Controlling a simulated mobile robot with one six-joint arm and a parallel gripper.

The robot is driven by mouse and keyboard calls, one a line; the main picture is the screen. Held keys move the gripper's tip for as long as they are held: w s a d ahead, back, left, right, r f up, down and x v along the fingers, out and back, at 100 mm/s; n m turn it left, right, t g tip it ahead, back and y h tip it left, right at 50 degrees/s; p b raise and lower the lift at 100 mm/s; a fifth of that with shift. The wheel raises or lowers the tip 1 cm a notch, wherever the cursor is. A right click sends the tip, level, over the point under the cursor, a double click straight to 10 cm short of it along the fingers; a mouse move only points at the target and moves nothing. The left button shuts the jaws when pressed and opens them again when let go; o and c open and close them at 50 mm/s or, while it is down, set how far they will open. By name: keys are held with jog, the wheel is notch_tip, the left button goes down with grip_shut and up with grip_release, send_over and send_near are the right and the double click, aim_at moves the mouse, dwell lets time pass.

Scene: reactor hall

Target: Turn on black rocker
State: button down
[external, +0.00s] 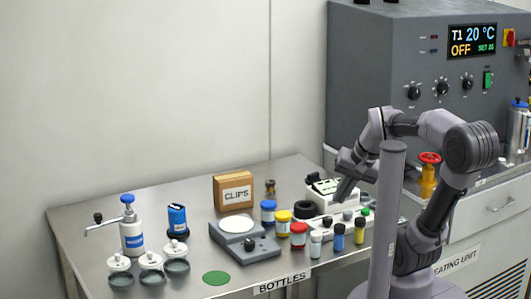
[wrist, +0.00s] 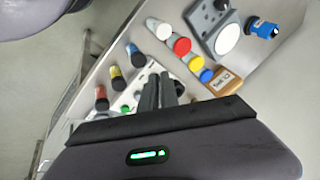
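I cannot pick out a black rocker for certain in either view. A small white device (external: 318,200) with dark parts on its sloped top stands at the right of the bench, close to my gripper (external: 345,188). In the wrist view my gripper's dark fingers (wrist: 160,84) lie side by side and look shut, with nothing seen between them. They point over the vial rack area and hide part of what lies below. The grey heating unit (external: 405,120) has black knobs, a green switch (external: 488,80) and a display reading 20 °C and OFF.
Coloured jars, including a red-lidded jar (external: 298,235), a grey stirrer (external: 245,250) and a CLIPS box (external: 233,190) stand to the left. A red-handled yellow valve (external: 428,178) is at right.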

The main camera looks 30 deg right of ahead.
jog(key=w+d+r+m+g+h+p, duration=0.1)
jog(key=w+d+r+m+p, duration=0.35)
jog(key=w+p, duration=0.2)
jog(key=w+d+r+m+g+p, duration=0.1)
jog(key=w+d+r+m+p, duration=0.2)
jog(key=w+d+r+p, duration=0.4)
jog(key=w+d+f+m+g+p, duration=0.1)
jog(key=w+d+f+m+p, duration=0.2)
jog(key=w+d, duration=0.3)
jog(key=shift+w+f+m+g+p, duration=0.2)
jog(key=shift+w+m+g+p, duration=0.1)
jog(key=shift+w+m+p, duration=0.25)
jog(key=shift+w, duration=0.1)
jog(key=f+b, duration=0.1)
jog(key=f, duration=0.3)
jog(key=w+f+b, duration=0.1)
jog(key=f, duration=0.4)
jog(key=w+f+b, duration=0.1)
jog(key=f, duration=0.3)
jog(key=shift+f, duration=0.4)
jog(key=shift+w+r+p, duration=0.1)
jog(key=shift+p, duration=0.2)
